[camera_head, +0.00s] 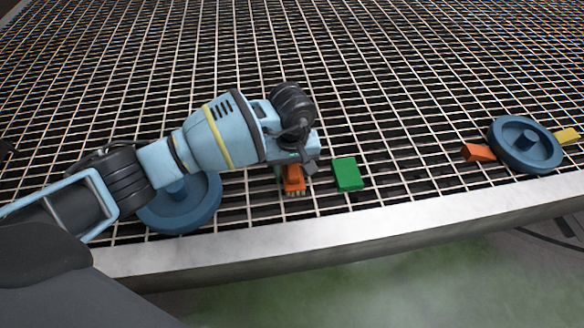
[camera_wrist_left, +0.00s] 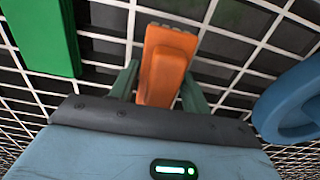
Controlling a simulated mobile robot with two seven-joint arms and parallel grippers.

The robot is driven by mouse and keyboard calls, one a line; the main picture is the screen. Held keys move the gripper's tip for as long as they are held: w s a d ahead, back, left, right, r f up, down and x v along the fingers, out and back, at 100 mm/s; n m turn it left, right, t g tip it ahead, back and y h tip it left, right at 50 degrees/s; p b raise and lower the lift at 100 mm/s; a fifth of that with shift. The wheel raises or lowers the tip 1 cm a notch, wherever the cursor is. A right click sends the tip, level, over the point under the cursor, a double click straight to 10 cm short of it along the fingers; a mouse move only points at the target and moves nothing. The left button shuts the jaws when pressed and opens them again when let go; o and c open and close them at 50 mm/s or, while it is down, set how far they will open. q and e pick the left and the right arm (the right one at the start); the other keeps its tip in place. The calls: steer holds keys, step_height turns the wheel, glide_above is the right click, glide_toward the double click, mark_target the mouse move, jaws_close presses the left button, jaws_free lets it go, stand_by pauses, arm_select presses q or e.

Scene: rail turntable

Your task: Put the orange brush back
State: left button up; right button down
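An orange brush (camera_head: 293,180) with pale bristles at its lower end is at my left gripper (camera_head: 290,172), near the front edge of the grating. In the left wrist view the orange brush (camera_wrist_left: 165,65) lies between the two green fingers of my left gripper (camera_wrist_left: 160,80). The fingers sit close along both its sides; whether they press on it is unclear. The near end of the brush is hidden by the gripper body. My right gripper is not in view.
A green block (camera_head: 347,174) lies just right of the brush. A blue wheel (camera_head: 180,207) is partly under my left arm. At the right are another blue wheel (camera_head: 524,144), an orange piece (camera_head: 478,152) and a yellow piece (camera_head: 567,136). The grating behind is clear.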

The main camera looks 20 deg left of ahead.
arm_select(q)
steer(key=shift+o, duration=1.3)
steer(key=shift+r, duration=0.1)
step_height(320, 180, up, 11)
steer(key=p, duration=0.4)
steer(key=shift+r, duration=0.6)
